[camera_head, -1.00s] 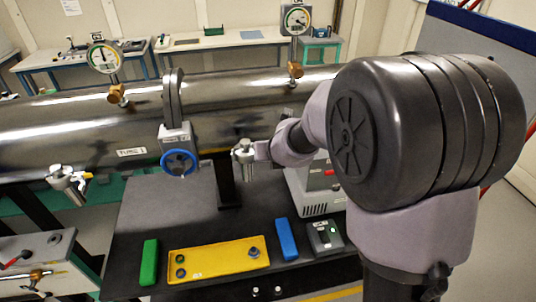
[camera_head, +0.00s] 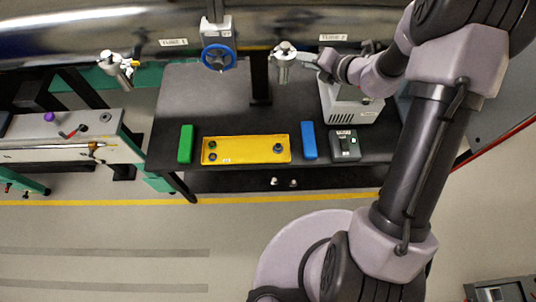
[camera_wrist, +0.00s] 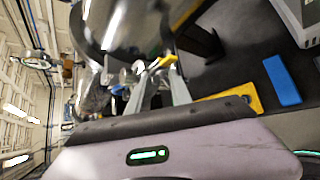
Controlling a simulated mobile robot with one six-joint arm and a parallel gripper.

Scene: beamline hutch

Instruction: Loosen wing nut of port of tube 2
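The port of tube 2 (camera_head: 284,62) is a silvery upright fitting below the tube, near the "TUBE 2" label (camera_head: 333,37). My gripper (camera_head: 318,64) is at its right side, very close to it. In the wrist view, my gripper's two grey fingers (camera_wrist: 158,82) stand apart, reaching toward the port. A yellow wing nut (camera_wrist: 160,63) shows at their tips. I cannot tell whether the fingers press on it. In the head view this wing nut is hidden by my gripper.
The port of tube 1 (camera_head: 115,66) is at the left. A blue handwheel (camera_head: 218,57) hangs between the ports. On the dark table are a yellow tray (camera_head: 230,150), a green block (camera_head: 186,143), a blue block (camera_head: 308,140), a small grey device (camera_head: 345,145) and a white box (camera_head: 350,105).

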